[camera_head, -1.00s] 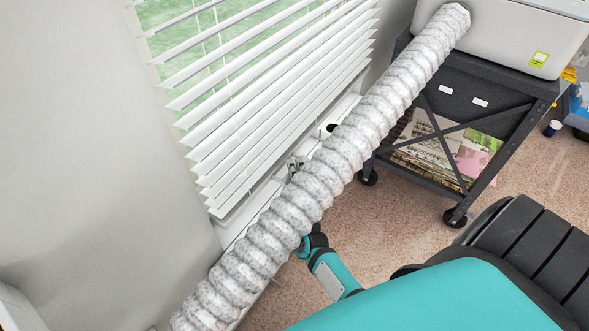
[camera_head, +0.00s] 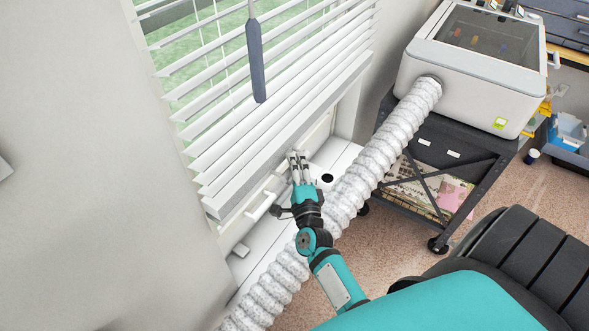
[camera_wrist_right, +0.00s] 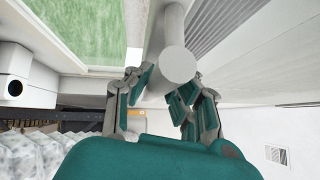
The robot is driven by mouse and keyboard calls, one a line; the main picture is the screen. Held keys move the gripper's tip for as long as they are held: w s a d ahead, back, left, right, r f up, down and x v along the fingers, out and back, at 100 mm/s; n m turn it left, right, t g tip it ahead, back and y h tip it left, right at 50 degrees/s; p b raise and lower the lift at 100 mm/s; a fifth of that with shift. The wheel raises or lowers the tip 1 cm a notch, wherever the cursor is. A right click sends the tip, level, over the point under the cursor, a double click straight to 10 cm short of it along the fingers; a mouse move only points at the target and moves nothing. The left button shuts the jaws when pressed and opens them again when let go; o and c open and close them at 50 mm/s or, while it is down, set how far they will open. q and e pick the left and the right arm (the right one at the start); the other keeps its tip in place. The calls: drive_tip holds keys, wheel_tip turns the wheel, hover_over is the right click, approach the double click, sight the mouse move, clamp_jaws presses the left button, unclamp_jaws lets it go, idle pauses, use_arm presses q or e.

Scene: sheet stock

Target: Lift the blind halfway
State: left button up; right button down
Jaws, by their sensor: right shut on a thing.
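The white slatted blind (camera_head: 270,95) hangs over the window in the head view. Its slats are spread and green shows between them. Its bottom rail (camera_head: 235,193) hangs above the white sill, with a gap showing below. My right gripper (camera_head: 298,160) is just below and in front of the rail. In the right wrist view, its fingers (camera_wrist_right: 160,88) are closed around a pale round-ended bar (camera_wrist_right: 177,65), with blind slats (camera_wrist_right: 225,25) at upper right. How the bar joins the blind is unclear. My left gripper is not in view.
A ribbed white hose (camera_head: 350,190) runs beside my right arm to a white machine (camera_head: 475,80) on a black wheeled cart (camera_head: 440,170). A blue-grey wand (camera_head: 256,60) hangs in front of the blind. The white sill (camera_head: 335,160) has a dark round hole.

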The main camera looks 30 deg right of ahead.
wheel_tip(320, 180, up, 10)
drive_tip(key=p, duration=0.4)
drive_tip(key=shift+f+p, duration=0.1)
drive_tip(key=shift+p, duration=0.3)
drive_tip(key=shift+r+p, duration=0.3)
drive_tip(key=shift+r, duration=0.2)
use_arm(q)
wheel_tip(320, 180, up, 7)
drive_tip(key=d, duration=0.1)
use_arm(e)
drive_tip(key=c, duration=1.2)
unclamp_jaws()
drive_tip(key=shift+o, duration=0.2)
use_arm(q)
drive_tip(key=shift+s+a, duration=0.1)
use_arm(e)
drive_tip(key=shift+f, duration=0.1)
drive_tip(key=shift+s+a, duration=0.1)
drive_tip(key=shift+s, duration=0.05)
drive_tip(key=v, duration=1.1)
drive_tip(key=shift+s+a, duration=0.2)
drive_tip(key=shift+s, duration=0.15)
